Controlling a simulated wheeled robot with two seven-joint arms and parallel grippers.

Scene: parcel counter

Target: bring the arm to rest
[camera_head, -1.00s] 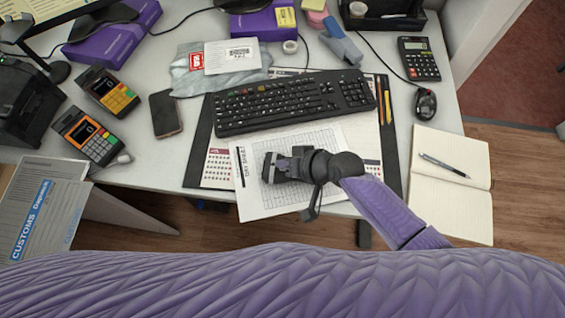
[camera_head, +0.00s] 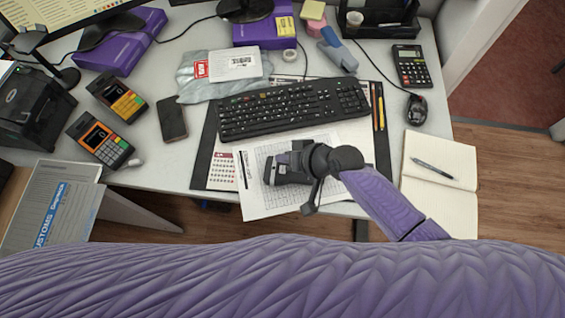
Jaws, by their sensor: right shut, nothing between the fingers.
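My right gripper (camera_head: 272,169) is dark grey and shut, with nothing between its fingers. It points left over the printed sheet (camera_head: 262,205) at the front edge of the counter. My purple right arm (camera_head: 390,202) comes in from the lower right and hides part of the sheet and the desk mat. My left gripper is not in view.
A black keyboard (camera_head: 293,107) lies just behind the gripper on the dark desk mat (camera_head: 207,140). An open notebook (camera_head: 438,200) with a pen is to the right. Two card terminals (camera_head: 100,139) and a phone (camera_head: 172,120) are at the left.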

